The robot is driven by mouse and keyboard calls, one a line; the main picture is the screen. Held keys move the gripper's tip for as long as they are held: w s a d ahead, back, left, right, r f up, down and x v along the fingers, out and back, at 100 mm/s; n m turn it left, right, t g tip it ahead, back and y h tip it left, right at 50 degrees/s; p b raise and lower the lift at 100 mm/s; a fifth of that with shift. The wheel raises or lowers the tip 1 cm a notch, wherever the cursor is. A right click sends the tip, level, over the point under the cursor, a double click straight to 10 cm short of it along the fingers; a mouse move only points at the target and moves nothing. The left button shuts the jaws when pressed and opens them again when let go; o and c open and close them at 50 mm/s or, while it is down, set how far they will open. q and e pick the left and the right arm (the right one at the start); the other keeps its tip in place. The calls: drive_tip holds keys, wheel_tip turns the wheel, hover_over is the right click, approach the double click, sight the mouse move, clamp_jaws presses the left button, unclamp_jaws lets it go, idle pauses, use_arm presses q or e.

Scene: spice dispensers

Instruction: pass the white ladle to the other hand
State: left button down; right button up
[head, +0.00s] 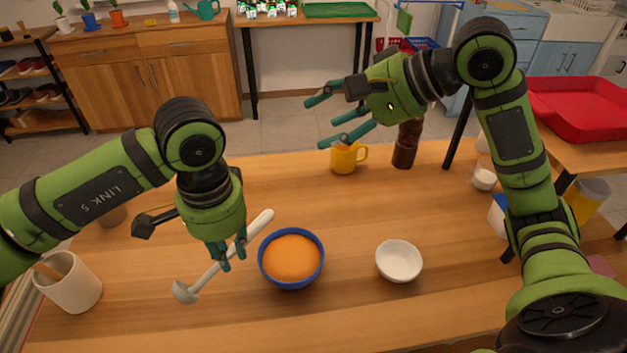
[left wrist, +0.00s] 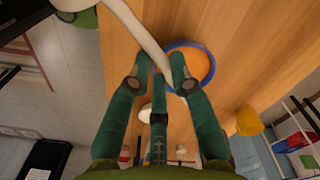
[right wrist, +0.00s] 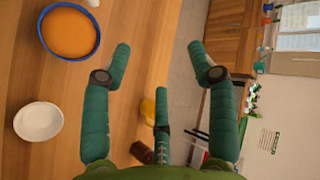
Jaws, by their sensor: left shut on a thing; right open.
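The white ladle (head: 211,271) is held by my left gripper (head: 224,262), which is shut on its handle. The ladle slants, with its bowl at the lower left and its handle end at the upper right. It appears above the table, left of the blue bowl. In the left wrist view the ladle (left wrist: 148,38) runs between the fingers. My right gripper (head: 328,122) is open and empty, raised over the far side of the table with its fingers pointing left. In the right wrist view its fingers (right wrist: 158,60) are spread wide with nothing between them.
A blue bowl with orange contents (head: 291,258) and a white bowl (head: 399,261) stand on the wooden table. A yellow mug (head: 345,158) and a dark brown grinder (head: 407,145) stand at the back. A white crock (head: 72,284) is at the left.

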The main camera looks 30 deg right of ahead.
sight(261, 224)
drive_tip(key=s+a+f+g+y, duration=0.1)
drive_tip(key=s+a+f+g, duration=0.35)
drive_tip(key=a+f, duration=0.2)
drive_tip(key=shift+m, duration=0.3)
drive_tip(key=x, duration=1.1)
drive_tip(key=shift+w+d+f, duration=0.15)
drive_tip(key=shift+w+f, duration=0.05)
drive_tip(key=shift+f, duration=0.35)
clamp_jaws()
use_arm(q)
drive_tip(key=c, duration=1)
unclamp_jaws()
drive_tip(key=shift+c, duration=0.2)
drive_tip(key=shift+r, duration=0.1)
